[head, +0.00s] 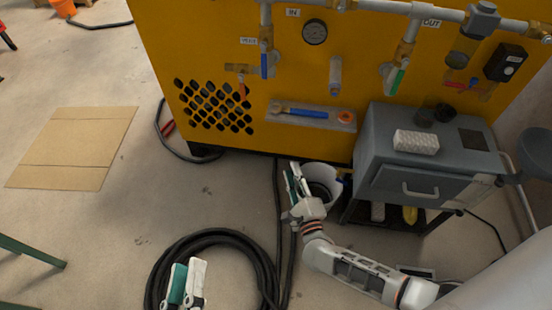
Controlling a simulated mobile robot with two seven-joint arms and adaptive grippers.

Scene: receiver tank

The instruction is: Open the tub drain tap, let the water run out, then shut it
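A white tub (326,172) stands on the floor below the yellow machine, left of the grey cabinet. My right gripper (296,182) is at the tub's left rim and hides part of it; I cannot tell whether they touch. A small blue part (346,178) shows at the tub's right side, too small to identify. A brass tap with a red lever (243,89) is on the machine's left front. Another red-handled tap (462,84) is at the right. I cannot tell which tap is the tub drain. My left gripper (186,282) is low over the floor, away from the taps.
The yellow machine (200,45) carries pipes, a gauge (314,32), a blue lever (264,65) and a green lever (397,81). The grey cabinet (380,140) stands right of the tub. A coiled black hose (215,237) lies on the floor near my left gripper. Cardboard (75,145) lies left.

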